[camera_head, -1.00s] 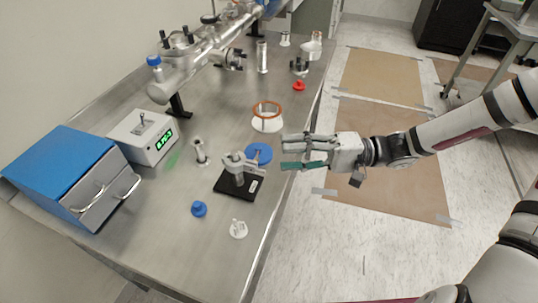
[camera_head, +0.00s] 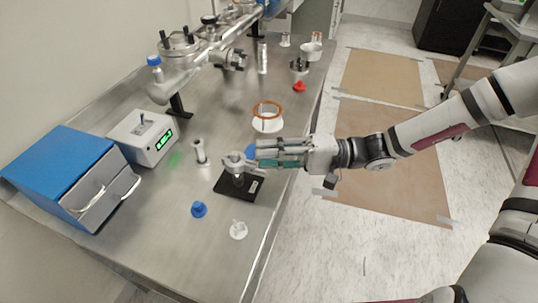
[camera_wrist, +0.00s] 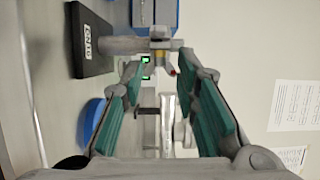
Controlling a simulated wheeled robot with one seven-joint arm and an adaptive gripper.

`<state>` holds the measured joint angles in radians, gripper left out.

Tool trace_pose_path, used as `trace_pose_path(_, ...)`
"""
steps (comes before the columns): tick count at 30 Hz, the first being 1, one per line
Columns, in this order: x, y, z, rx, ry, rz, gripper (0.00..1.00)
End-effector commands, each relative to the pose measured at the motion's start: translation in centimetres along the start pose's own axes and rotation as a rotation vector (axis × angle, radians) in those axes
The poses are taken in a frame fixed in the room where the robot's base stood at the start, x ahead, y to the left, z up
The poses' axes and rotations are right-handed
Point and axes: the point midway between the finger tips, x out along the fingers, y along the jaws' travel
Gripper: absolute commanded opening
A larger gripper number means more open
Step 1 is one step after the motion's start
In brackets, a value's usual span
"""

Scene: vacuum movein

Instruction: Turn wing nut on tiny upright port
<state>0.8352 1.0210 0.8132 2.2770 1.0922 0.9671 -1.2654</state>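The tiny upright port (camera_head: 238,178) is a short metal post on a black base plate (camera_head: 224,188) with a light label. A grey clamp (camera_head: 234,160) sits around its top, and its wing nut is too small to make out in the head view. In the wrist view the black base (camera_wrist: 92,45) is at upper left, and the clamp (camera_wrist: 158,33) with a small brass-coloured part lies ahead between the fingers. My gripper (camera_head: 257,155) is level, just right of the clamp. Its green-padded fingers (camera_wrist: 161,75) are apart, with nothing held between them.
A blue disc (camera_head: 250,151) lies partly hidden behind my gripper. A white ring part with a copper rim (camera_head: 267,118) stands behind it. A metal tube (camera_head: 200,152) stands left of the port. A blue cap (camera_head: 199,209) and a white cap (camera_head: 238,230) lie in front.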

Motion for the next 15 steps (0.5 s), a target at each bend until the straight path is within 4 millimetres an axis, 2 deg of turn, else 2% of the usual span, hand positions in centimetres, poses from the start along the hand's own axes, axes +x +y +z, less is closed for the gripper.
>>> trace_pose_path(8, -0.03, -0.20, 0.03, 0.011, 0.001, 0.029, 0.00)
trace_pose_path(15, 0.00, -0.74, 0.17, 0.054, 0.000, 0.143, 0.00)
